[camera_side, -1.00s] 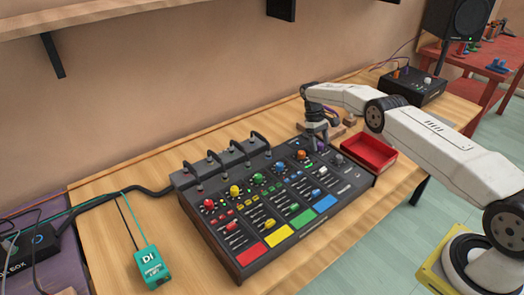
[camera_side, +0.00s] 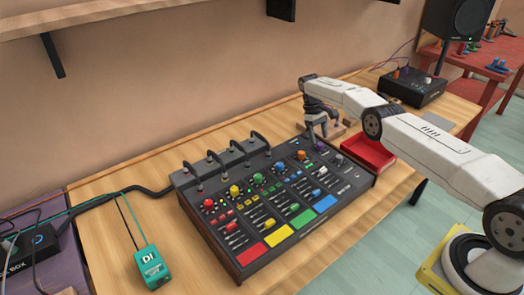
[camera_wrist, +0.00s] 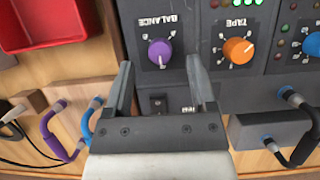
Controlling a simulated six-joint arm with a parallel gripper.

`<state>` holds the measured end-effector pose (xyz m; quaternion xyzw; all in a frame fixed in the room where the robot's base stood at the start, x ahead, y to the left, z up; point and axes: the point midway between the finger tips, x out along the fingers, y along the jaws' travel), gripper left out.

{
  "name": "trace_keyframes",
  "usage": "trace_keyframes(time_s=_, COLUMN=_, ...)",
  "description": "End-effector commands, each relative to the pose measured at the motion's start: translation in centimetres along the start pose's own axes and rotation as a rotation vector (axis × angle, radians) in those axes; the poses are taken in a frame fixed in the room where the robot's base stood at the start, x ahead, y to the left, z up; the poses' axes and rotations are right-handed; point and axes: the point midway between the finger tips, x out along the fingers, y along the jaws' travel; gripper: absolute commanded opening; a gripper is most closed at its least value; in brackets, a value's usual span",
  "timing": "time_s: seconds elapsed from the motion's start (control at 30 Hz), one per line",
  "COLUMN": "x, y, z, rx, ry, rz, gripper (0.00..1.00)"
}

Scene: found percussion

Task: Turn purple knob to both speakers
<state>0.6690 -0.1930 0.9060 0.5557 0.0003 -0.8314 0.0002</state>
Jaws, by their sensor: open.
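The purple knob (camera_wrist: 160,52) sits on the mixer panel under the label "BALANCE", with small marks around it. Its pointer direction is too small to read surely. My gripper (camera_wrist: 161,66) is open and empty. In the wrist view its two fingers flank the knob left and right, with visible space on both sides; I cannot tell how far above the panel the tips are. In the side view my gripper (camera_side: 318,136) hangs over the far right part of the mixer (camera_side: 322,228), by the purple knob, which is small and partly hidden there.
An orange knob (camera_wrist: 238,50) labelled "TAPE" is just right of my right finger. A red tray (camera_side: 368,154) lies beside the mixer. A black box (camera_side: 412,87) and a teal DI box (camera_side: 151,268) share the table.

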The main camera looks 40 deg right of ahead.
Motion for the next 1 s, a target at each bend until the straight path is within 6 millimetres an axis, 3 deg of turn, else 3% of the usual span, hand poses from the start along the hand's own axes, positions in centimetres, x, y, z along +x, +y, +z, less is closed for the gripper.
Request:
trace_keyframes(time_s=0.47, x=-2.2, y=0.0, z=0.7, rx=0.000, ry=0.002, rz=0.001, gripper=0.72)
trace_keyframes(time_s=1.0, x=-6.7, y=0.0, z=2.6, rx=0.000, ry=0.000, rz=0.000, gripper=0.72)
